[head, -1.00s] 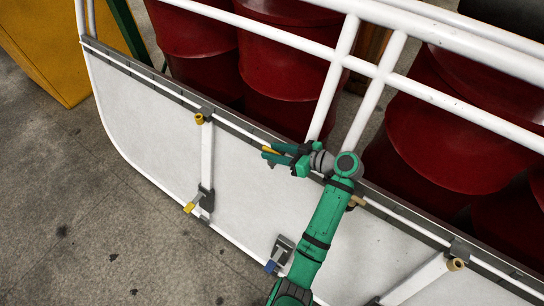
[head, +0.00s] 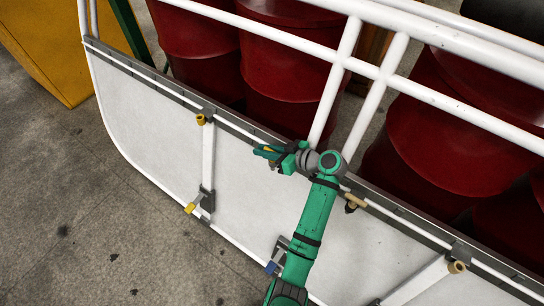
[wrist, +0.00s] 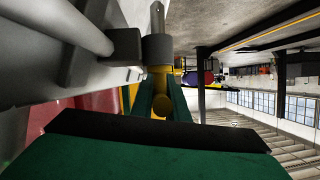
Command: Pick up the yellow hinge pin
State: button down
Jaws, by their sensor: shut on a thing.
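The yellow hinge pin (wrist: 159,104) shows between my gripper's two green fingers in the wrist view. Its rounded yellow end faces the camera. In the head view my gripper (head: 264,152) is shut on the pin, of which a bit of yellow shows between the fingers, by the upper edge of the white panel. In the wrist view the pin lines up with a grey barrel (wrist: 158,48), with a thin metal rod (wrist: 157,17) beyond it. I cannot tell whether the pin is inside the barrel. The fingers hide much of the pin.
The white panel (head: 150,110) carries a yellow-ended fitting (head: 200,119), a yellow latch (head: 190,207), a blue-ended latch (head: 272,267) and brass-coloured fittings (head: 456,266). White rails (head: 337,65) and red drums (head: 285,60) stand close behind my gripper. The floor at lower left is open.

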notch_tip(320, 180, up, 10)
jog(key=shift+f, duration=0.2)
jog(key=shift+a+r, duration=0.1)
jog(key=shift+r, duration=0.1)
jog(key=c, duration=2.3)
grip_release()
jog(key=shift+s, duration=0.1)
grip_shut()
jog(key=shift+d, duration=0.2)
